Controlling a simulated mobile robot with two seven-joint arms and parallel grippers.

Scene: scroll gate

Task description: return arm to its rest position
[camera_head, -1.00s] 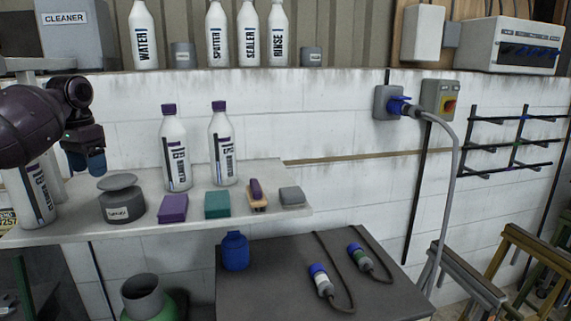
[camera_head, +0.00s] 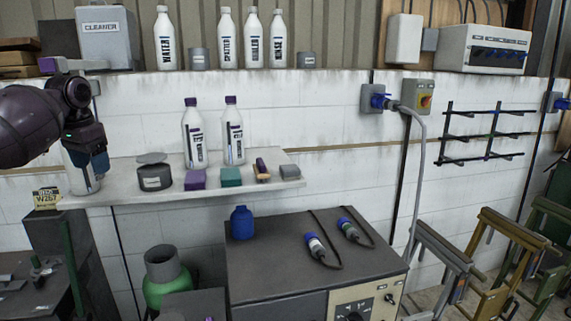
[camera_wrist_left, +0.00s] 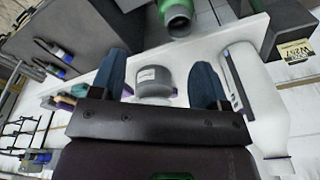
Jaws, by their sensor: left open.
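My left arm comes in from the left in the head view. Its dark gripper with blue fingers (camera_head: 98,165) points down above the left end of the white shelf (camera_head: 120,193), in front of a white bottle (camera_head: 82,178). In the left wrist view, the blue fingers (camera_wrist_left: 160,76) are spread wide with nothing held between them. A grey tub (camera_wrist_left: 153,82) shows beyond and between them, and the white bottle (camera_wrist_left: 255,100) is beside the right finger. My right gripper is in neither view.
The shelf also bears the lidded grey tub (camera_head: 154,178), two white bottles with purple caps, a purple block (camera_head: 196,179), a green block (camera_head: 231,177) and a brush (camera_head: 262,170). A grey cabinet (camera_head: 280,265) with a blue container (camera_head: 241,222) and plugs stands below.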

